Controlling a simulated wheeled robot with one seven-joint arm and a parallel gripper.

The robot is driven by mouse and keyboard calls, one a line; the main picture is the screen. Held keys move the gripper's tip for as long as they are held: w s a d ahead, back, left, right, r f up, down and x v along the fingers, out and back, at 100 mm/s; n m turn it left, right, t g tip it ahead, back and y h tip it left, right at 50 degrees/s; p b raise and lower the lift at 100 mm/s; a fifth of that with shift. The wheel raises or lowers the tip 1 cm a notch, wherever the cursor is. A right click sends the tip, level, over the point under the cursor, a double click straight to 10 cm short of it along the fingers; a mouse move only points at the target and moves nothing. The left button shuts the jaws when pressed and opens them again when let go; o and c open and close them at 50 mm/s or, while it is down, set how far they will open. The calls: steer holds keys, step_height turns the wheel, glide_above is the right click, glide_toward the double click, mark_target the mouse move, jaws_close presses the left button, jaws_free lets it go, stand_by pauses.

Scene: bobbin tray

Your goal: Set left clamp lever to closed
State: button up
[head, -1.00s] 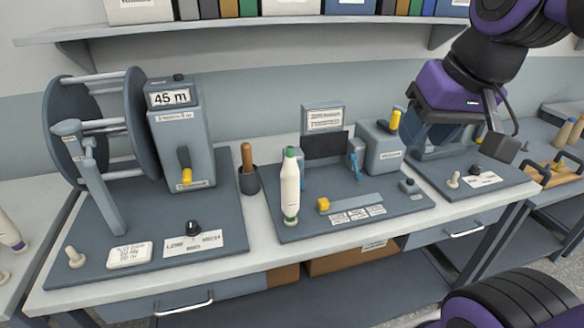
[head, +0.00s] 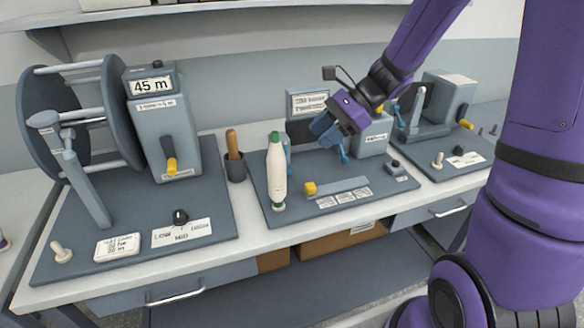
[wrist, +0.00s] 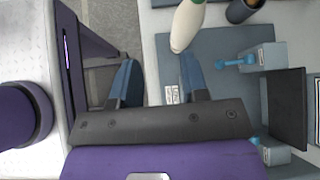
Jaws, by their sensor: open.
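The left clamp (wrist: 262,57) is a light-blue block. Its bright blue lever (wrist: 235,62) sticks out toward the bench front in the wrist view. In the head view the left clamp lever (head: 288,148) is mostly hidden behind a white bobbin (head: 276,178) with a green top. The right clamp lever (head: 344,153) is also bright blue; part of it shows at the lower right of the wrist view (wrist: 255,140). My gripper (head: 328,132) is open and empty, above the middle board. In the wrist view its fingers (wrist: 160,82) are apart, with the left clamp lever beyond the right finger, not between them.
The bobbin stands upright left of my gripper. A dark panel (wrist: 287,105) lies behind the clamps. A yellow-ended bar (head: 340,187) lies on the board's front. A tool cup (head: 235,168) and a reel stand (head: 160,130) are to the left. A grey machine (head: 450,100) is to the right.

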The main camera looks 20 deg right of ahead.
steer(key=w+d+f+m+t, duration=0.2)
steer(key=w+f+m, duration=0.1)
steer(key=f+m, duration=0.2)
steer(key=w+d+f+m+t+y, duration=0.1)
steer(key=w+d+f+m+t, duration=0.1)
steer(key=w+f+m, duration=0.2)
steer(key=w+d+f+m+t+y, duration=0.1)
steer(key=w+d+f+m+t, duration=0.1)
steer(key=f+m, duration=0.4)
steer(key=shift+w+d+f+t, duration=0.25)
steer(key=shift+w+f, duration=0.25)
steer(key=shift+f, duration=0.25)
steer(key=shift+w+d+f+t, duration=0.15)
steer(key=shift+w+d+f, duration=0.1)
steer(key=shift+w+f, duration=0.35)
steer(key=x, duration=1)
steer(key=shift+w+a+f, duration=0.1)
steer(key=shift+a+f, duration=0.05)
steer(key=shift+a, duration=0.2)
jaws_close()
